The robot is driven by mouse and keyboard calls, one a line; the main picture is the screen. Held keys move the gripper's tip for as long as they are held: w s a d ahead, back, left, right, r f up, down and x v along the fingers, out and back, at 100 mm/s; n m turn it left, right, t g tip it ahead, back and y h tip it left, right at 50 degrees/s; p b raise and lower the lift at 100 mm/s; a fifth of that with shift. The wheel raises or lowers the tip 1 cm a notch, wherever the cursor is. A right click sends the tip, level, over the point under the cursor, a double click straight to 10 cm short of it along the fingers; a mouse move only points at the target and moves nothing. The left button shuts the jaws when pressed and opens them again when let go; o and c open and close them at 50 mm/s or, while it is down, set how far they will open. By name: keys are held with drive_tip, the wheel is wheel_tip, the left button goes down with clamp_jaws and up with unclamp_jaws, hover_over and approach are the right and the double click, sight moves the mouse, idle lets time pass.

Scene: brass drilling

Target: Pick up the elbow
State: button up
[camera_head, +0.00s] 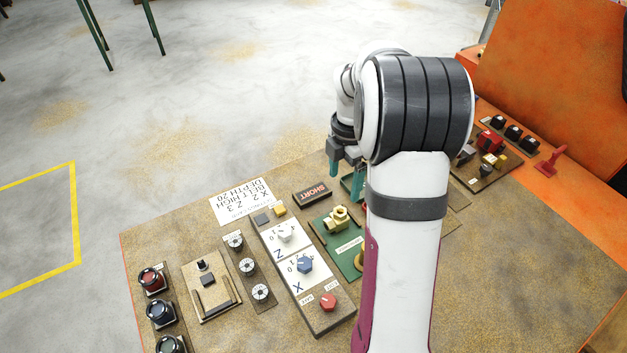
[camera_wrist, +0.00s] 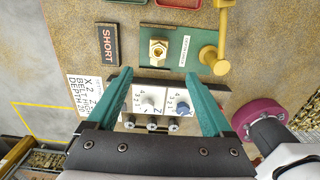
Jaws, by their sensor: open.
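A brass fitting that looks like the elbow (camera_head: 338,217) sits on a green plate (camera_head: 349,262) on the brown worktop. My gripper (camera_head: 346,178) is beyond and above the elbow in the head view. In the wrist view its teal fingers (camera_wrist: 159,76) are spread apart with nothing between them. The elbow appears ahead of the tips, roughly centred between them and apart from both.
A yellow lever-like part (camera_wrist: 208,53) stands beside the elbow; my arm partly hides it in the head view. A dark SHORT block (camera_head: 312,193) lies nearby. A knob panel (camera_head: 304,265), more controls and a red handle (camera_head: 551,161) surround the worktop. Bare worktop lies right.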

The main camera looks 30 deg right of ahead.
sight(338, 212)
drive_tip(key=f, duration=1.4)
drive_tip(key=shift+w+a+f, duration=0.15)
drive_tip(key=shift+a+f, duration=0.05)
drive_tip(key=shift+f, duration=0.1)
clamp_jaws()
drive_tip(key=shift+r, duration=0.1)
idle(0.4)
